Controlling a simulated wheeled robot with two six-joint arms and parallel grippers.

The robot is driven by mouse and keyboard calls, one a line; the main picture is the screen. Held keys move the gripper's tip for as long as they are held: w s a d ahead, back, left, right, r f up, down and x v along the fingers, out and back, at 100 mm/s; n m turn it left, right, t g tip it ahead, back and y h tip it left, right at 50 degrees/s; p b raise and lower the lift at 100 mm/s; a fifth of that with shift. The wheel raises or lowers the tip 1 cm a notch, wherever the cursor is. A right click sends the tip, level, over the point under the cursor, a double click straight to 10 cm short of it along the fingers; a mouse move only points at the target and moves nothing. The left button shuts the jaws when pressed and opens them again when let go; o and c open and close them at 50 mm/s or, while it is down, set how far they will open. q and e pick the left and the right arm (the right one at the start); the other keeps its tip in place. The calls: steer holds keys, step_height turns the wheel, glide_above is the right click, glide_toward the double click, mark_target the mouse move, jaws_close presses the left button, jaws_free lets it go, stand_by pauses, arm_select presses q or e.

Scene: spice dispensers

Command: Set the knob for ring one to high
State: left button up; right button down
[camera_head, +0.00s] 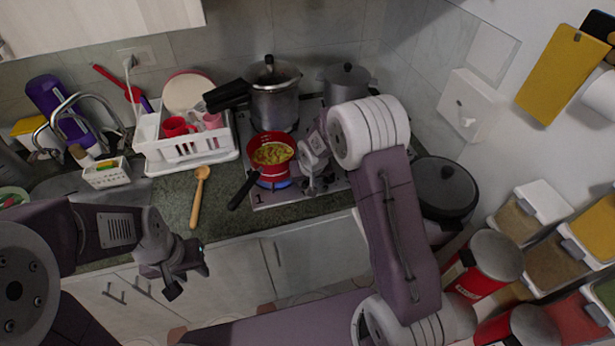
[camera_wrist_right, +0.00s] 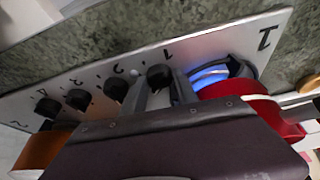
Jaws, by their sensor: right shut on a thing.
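The row of black knobs shows upside down in the right wrist view, numbered 1 to 4. Knob one (camera_wrist_right: 158,76) sits between the fingers of my right gripper (camera_wrist_right: 160,95), which is shut on it. In the head view my right gripper (camera_head: 311,186) is low over the stove (camera_head: 268,197), right of the red pot. Ring one glows blue (camera_wrist_right: 212,74) under the red pot (camera_head: 270,168), beside the printed "1". The exact knob angle is hard to read. My left gripper (camera_head: 188,279) is empty, apart from everything in front of the counter, and looks open.
The red pot holds yellow food and its black handle (camera_head: 241,192) points front left. A steel pot (camera_head: 275,95) and a lidded pot (camera_head: 345,82) stand behind. A wooden spoon (camera_head: 199,197) and a white dish rack (camera_head: 188,145) are left. Spice dispensers (camera_head: 520,218) are at right.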

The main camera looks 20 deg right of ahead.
steer(key=shift+w+r, duration=0.1)
steer(key=shift+r, duration=0.05)
stand_by(0.3)
steer(key=c, duration=1.1)
jaws_free()
steer(key=shift+o, duration=0.8)
steer(key=v, duration=0.9)
steer(key=s+d+f+g, duration=0.1)
steer(key=s, duration=0.9)
steer(key=s+d+f+g, duration=0.1)
steer(key=s+d+g, duration=0.1)
steer(key=s, duration=0.9)
steer(key=shift+f, duration=0.4)
